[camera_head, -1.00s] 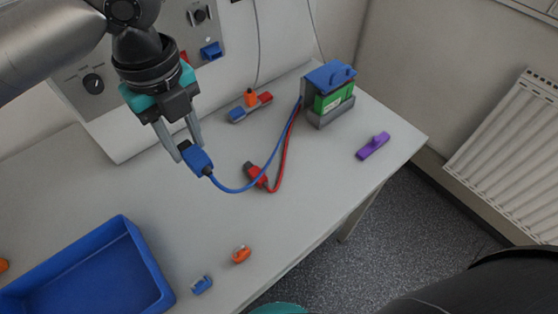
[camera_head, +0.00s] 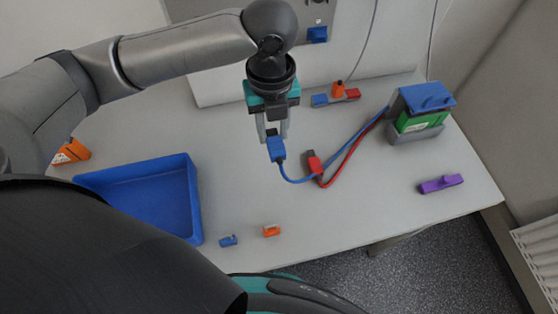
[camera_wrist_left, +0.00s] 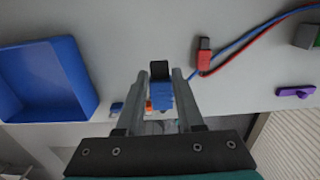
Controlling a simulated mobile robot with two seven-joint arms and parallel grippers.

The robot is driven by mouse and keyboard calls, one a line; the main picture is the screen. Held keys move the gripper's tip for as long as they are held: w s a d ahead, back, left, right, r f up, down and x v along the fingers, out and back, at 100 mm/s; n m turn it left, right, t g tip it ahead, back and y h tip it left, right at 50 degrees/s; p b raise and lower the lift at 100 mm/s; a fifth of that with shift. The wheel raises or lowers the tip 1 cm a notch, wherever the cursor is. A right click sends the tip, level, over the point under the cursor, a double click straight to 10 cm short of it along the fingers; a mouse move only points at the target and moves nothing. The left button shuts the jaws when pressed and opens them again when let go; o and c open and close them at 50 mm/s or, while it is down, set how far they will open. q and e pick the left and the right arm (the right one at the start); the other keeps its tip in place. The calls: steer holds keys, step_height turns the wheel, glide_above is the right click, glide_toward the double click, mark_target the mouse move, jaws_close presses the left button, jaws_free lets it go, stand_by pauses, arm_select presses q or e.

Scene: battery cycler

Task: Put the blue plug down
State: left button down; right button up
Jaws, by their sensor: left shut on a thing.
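The blue plug (camera_head: 276,148) is held between the fingers of my left gripper (camera_head: 272,132), which is shut on it. In the left wrist view the plug (camera_wrist_left: 160,92) sits between the two fingers (camera_wrist_left: 159,100). A blue cable runs from the plug to the battery block (camera_head: 417,120) at the back right. In the head view the plug appears over the middle of the table (camera_head: 330,215); its exact height above the surface is hard to tell. My right gripper is not in view.
A red plug (camera_head: 314,162) lies just right of the blue one. A blue bin (camera_head: 193,208) stands at left. Small blue (camera_head: 228,240) and orange (camera_head: 271,230) pieces lie near the front edge. A purple piece (camera_head: 440,184) lies at right.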

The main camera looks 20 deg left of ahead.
mark_target(275, 169)
arm_select(q)
step_height(275, 169, down, 12)
steer(key=shift+b, duration=1.05)
steer(key=c, duration=0.5)
jaws_free()
step_height(275, 169, up, 12)
steer(key=shift+r+p, duration=0.1)
steer(key=shift+p, duration=1.15)
